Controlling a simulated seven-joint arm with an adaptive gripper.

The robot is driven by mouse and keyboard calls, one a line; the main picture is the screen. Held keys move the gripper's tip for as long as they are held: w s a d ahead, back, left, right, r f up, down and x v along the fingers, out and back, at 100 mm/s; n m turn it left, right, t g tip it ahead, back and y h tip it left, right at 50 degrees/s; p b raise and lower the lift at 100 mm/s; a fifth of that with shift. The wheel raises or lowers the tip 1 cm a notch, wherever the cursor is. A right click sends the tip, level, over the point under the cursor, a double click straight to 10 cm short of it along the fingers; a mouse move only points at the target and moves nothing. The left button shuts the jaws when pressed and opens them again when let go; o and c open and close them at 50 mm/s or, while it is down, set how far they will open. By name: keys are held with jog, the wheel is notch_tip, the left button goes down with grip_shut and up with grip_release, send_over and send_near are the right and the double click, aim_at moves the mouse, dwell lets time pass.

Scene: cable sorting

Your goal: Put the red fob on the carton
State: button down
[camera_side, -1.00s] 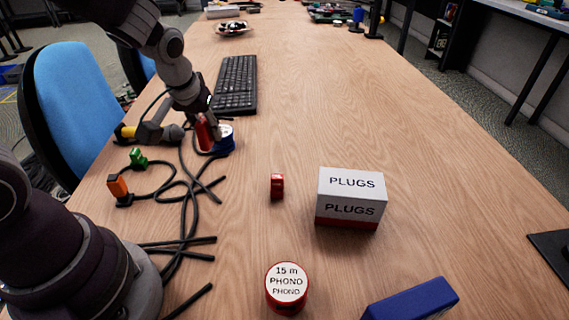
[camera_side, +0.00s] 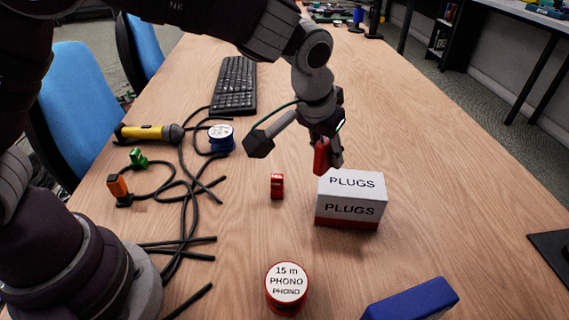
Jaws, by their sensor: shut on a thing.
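My gripper (camera_side: 329,160) is shut on the red fob (camera_side: 321,155), which hangs upright from the jaws. The jaws hide part of the fob. The carton (camera_side: 349,209) is a white box with a red lower band, marked PLUGS on its top and front. It stands on the table right of centre. My gripper and the fob are at the carton's back left top edge in the picture. I cannot tell whether the fob is above the top or behind it, or whether it touches.
A small red block (camera_side: 277,186) stands left of the carton. A red PHONO tin (camera_side: 287,289) and a blue box (camera_side: 411,301) are in front. Black cables (camera_side: 187,206), a blue spool (camera_side: 221,139) and a yellow torch (camera_side: 146,132) lie at left.

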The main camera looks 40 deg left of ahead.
aim_at(342, 176)
jog(key=w, duration=0.1)
jog(key=w+d, duration=0.1)
jog(key=shift+w+f, duration=0.15)
jog(key=shift+w, duration=0.25)
jog(key=shift+f, duration=1.7)
jog(key=c, duration=1)
grip_release()
jog(key=shift+f, duration=0.15)
